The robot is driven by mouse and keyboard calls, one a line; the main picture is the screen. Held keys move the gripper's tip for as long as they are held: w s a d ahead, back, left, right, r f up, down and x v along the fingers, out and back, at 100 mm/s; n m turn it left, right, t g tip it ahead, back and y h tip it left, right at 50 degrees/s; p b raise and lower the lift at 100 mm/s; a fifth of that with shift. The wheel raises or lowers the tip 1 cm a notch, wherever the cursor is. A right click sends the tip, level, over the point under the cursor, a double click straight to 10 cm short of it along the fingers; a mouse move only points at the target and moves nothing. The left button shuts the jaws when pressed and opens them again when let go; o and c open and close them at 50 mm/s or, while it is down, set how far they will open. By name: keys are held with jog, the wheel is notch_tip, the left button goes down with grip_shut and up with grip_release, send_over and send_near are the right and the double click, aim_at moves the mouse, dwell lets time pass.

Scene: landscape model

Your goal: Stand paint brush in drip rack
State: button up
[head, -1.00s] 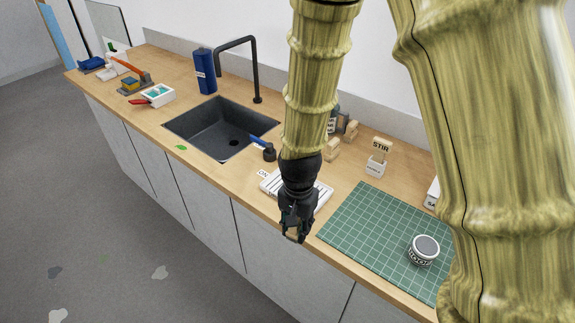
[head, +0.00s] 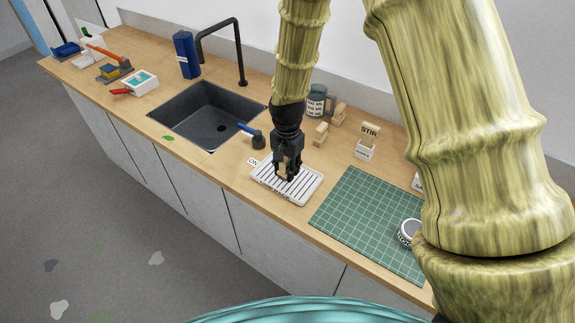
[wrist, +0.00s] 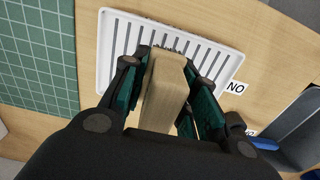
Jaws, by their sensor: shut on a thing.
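A white slotted drip rack (head: 309,187) lies on the counter between the sink and the green mat. In the wrist view, its slats (wrist: 212,62) are just beyond my fingers. My gripper (head: 287,177) points down over the middle of the rack. It is shut on a pale wooden piece (wrist: 162,92), which I take to be the paint brush. A dark, bristly strip shows at its far end, against the rack. My fingers cover its sides, and I cannot tell whether it touches the slats. In the head view my gripper hides it almost wholly.
A green cutting mat (head: 365,220) with a round tin (head: 409,232) lies to the right. The dark sink (head: 205,115) is to the left. Behind stand wooden blocks (head: 321,132), a jar (head: 316,100) and a STIR holder (head: 365,150). A blue-handled tool (head: 255,138) lies near the rack.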

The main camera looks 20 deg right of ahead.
aim_at(287, 170)
jog(key=shift+w+d+f, duration=0.1)
jog(key=shift+w+d, duration=0.1)
jog(key=shift+w, duration=0.4)
jog(key=shift+w+d+f, duration=0.1)
jog(key=shift+w+d, duration=0.1)
jog(key=shift+w, duration=0.4)
jog(key=shift+s+f+p, duration=0.15)
jog(key=shift+f+p, duration=0.2)
jog(key=shift+p, duration=0.3)
jog(key=shift+f+p, duration=0.6)
jog(key=shift+f, duration=0.75)
jog(key=shift+f, duration=0.2)
jog(key=o, duration=1.1)
jog(key=shift+c, duration=0.2)
jog(key=shift+r, duration=0.2)
jog(key=shift+r+b, duration=2.3)
jog(key=shift+r, duration=3.65)
